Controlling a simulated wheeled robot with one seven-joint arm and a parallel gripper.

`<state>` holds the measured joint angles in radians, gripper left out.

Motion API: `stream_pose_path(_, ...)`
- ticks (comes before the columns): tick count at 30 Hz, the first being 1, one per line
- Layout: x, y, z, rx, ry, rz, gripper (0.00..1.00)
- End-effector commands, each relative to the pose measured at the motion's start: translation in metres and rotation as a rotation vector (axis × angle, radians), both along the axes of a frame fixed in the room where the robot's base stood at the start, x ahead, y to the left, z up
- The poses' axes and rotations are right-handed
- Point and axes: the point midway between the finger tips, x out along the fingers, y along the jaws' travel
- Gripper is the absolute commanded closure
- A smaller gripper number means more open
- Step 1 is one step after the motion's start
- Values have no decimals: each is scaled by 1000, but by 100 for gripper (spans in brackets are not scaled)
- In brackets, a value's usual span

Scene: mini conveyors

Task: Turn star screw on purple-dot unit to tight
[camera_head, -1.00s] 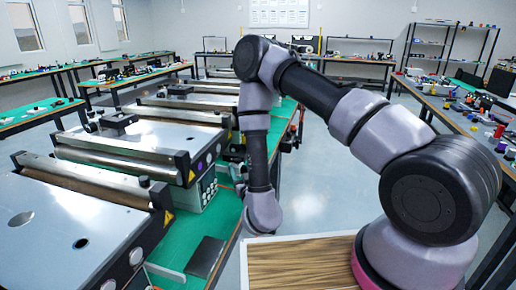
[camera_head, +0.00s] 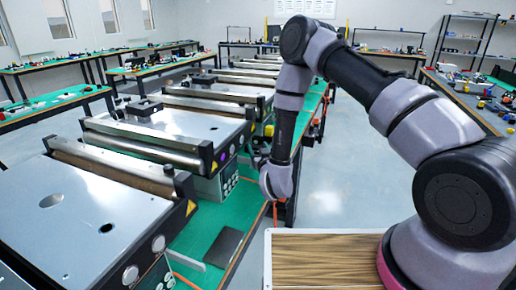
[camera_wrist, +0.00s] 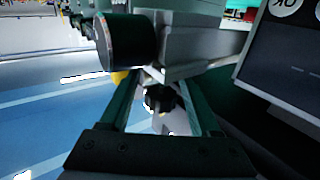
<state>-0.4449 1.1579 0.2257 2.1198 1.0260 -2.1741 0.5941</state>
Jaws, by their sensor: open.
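The purple-dot unit (camera_head: 225,152) is a mini conveyor on the green bench, with a small purple dot on its black end plate in the head view. In the wrist view a black star screw (camera_wrist: 160,97) sits below a grey housing (camera_wrist: 190,45). My gripper (camera_wrist: 155,80) is open, with one finger on each side of the star screw. I cannot tell whether either finger touches it. In the head view my wrist hangs beside the bench edge near the unit; the fingers and the screw cannot be made out there.
A black roller end (camera_wrist: 132,42) and a dark panel (camera_wrist: 285,65) lie close around my fingers. Another conveyor (camera_head: 75,215) stands nearer on the bench. A dark flat plate (camera_head: 224,246) lies on the green top. The floor (camera_head: 335,185) right of the bench is clear.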

Motion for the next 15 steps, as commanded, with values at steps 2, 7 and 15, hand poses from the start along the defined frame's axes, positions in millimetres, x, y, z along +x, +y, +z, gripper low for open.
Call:
stream_pose_path(2, 1, 0, 0, 0, 0, 0, 37)
stream_pose_path(7, 1, 0, 0, 0, 0, 0, 37)
stream_pose_path(15, 1, 0, 0, 0, 0, -1, 100)
